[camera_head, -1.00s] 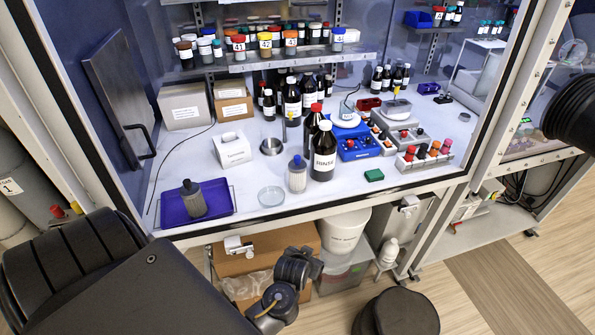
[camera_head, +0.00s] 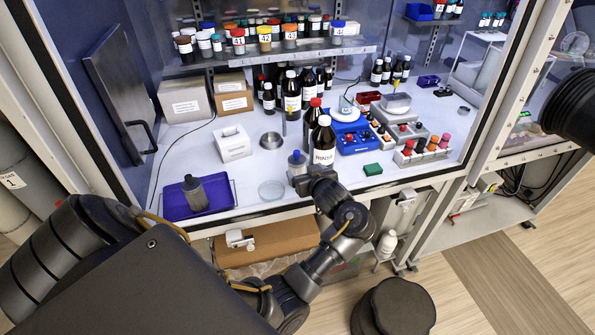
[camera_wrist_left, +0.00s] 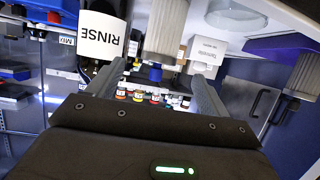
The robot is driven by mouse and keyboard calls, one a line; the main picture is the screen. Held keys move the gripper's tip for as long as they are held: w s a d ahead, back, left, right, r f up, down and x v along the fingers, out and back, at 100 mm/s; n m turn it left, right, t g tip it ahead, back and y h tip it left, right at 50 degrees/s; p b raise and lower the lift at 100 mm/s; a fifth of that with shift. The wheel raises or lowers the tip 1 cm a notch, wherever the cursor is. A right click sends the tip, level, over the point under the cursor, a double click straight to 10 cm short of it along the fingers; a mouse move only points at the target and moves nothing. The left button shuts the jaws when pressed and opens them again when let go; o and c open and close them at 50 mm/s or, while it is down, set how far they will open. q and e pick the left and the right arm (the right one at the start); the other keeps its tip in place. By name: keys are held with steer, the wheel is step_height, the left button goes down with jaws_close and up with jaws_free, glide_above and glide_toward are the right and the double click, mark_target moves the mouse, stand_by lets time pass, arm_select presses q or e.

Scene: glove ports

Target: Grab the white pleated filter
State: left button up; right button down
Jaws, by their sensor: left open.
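The white pleated filter (camera_head: 298,167) stands upright near the front edge of the white work surface, with a blue cap on top. My left gripper (camera_head: 308,178) is in front of it and hides its lower part. In the left wrist view, which is upside down, the filter (camera_wrist_left: 166,28) appears between the two open fingers (camera_wrist_left: 160,75), with its blue cap pointing down. I cannot tell how deep it sits between them. My right gripper is not in view.
A dark bottle labelled RINSE (camera_head: 323,148) stands close beside the filter on the right. A glass dish (camera_head: 271,190) is to its left. A grey filter (camera_head: 195,193) stands in a blue tray (camera_head: 226,200) further left.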

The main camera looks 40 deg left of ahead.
mark_target(299, 164)
arm_select(q)
steer(key=shift+a+r, duration=0.1)
steer(key=shift+a, duration=0.05)
steer(key=x, duration=0.5)
steer(key=shift+w+a+p, duration=0.1)
steer(key=shift+a+p, duration=0.15)
steer(key=shift+p, duration=0.05)
steer(key=shift+w+a, duration=0.1)
steer(key=shift+a, duration=0.1)
steer(key=p+x, duration=0.1)
steer(key=x, duration=0.3)
steer(key=shift+w+a+p, duration=0.15)
steer(key=shift+p, duration=0.25)
steer(key=shift+w+f, duration=0.1)
steer(key=shift+f, duration=0.2)
steer(key=shift+r, duration=0.1)
steer(key=shift+c, duration=0.7)
steer(key=c, duration=0.9)
steer(key=shift+c, duration=0.5)
